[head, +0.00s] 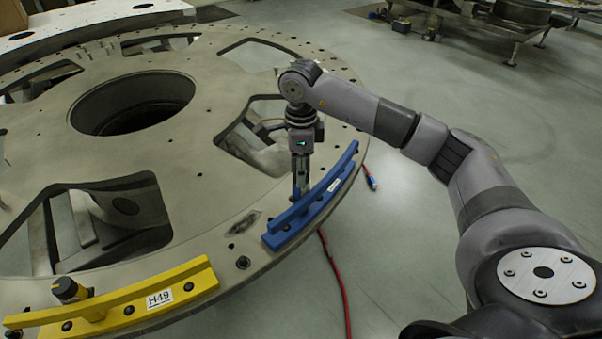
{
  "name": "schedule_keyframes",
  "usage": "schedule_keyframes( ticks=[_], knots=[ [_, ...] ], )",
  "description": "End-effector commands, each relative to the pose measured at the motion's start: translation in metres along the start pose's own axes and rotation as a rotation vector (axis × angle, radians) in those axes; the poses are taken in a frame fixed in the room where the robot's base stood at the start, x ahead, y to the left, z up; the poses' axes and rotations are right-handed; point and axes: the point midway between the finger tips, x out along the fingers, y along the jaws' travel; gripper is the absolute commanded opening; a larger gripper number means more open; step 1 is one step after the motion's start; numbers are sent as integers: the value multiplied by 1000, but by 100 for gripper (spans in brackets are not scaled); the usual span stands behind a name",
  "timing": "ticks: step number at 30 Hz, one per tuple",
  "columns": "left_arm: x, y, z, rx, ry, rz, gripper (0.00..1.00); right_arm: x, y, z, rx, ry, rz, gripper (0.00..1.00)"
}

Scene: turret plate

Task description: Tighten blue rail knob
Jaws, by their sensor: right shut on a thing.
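The blue rail (318,197) is a curved bar near the right rim of the big round turret plate (200,205). My right gripper (298,190) points straight down just behind the rail's inner side. Its fingers are shut on the blue rail knob (295,193), of which only a little blue shows at the fingertips. The rest of the knob is hidden by the fingers and the rail. My left gripper is not in view.
A yellow rail (140,298) marked H49 with a black-topped knob (68,290) lies at the plate's front left. The plate has large cutouts and a round centre hole (132,102). A red cable (335,275) hangs beside the rim.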

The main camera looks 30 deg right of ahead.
Motion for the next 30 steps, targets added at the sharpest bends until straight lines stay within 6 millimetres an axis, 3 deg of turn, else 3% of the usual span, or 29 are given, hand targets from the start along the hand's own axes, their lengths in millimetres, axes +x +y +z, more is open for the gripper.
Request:
schedule_keyframes(
  ticks=[12,30],
  knots=[
    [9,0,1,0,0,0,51,0,-1,0,242,0,-3,3],
    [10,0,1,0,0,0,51,-1,-1,0,298,0,-2,3]
  ],
)
